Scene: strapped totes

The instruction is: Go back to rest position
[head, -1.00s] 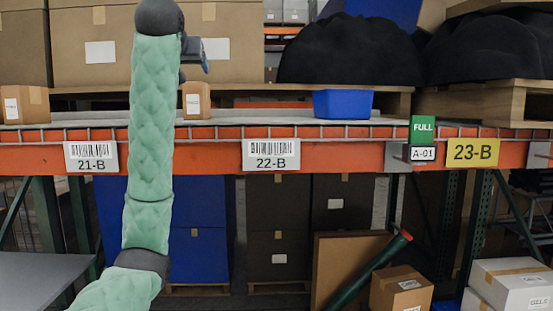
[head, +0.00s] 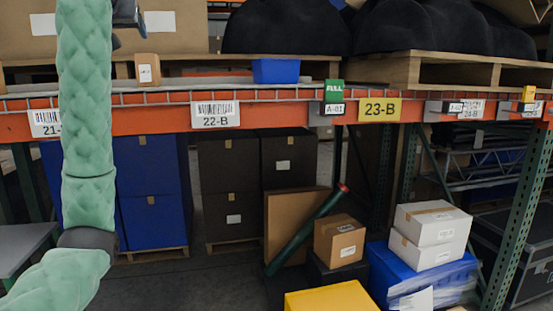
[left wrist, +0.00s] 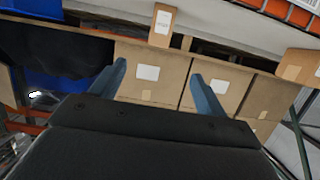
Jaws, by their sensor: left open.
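My left arm, in a green padded sleeve, stands upright at the left of the head view. Its gripper (head: 128,15) is at the top edge, partly cut off, in front of the large cardboard boxes on the shelf. In the left wrist view the two blue-grey fingers of my left gripper (left wrist: 158,76) stand wide apart. Nothing is held between them. Cardboard boxes with white labels (left wrist: 147,73) show beyond the fingers. My right gripper is not in any view.
An orange shelf beam (head: 270,115) crosses ahead. On the shelf are a small carton (head: 148,70), a blue bin (head: 276,71) and pallets (head: 400,72) with black-covered loads. Below right stand white boxes (head: 433,221) on a blue tote (head: 405,268), a brown box (head: 339,240) and a yellow lid (head: 331,298).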

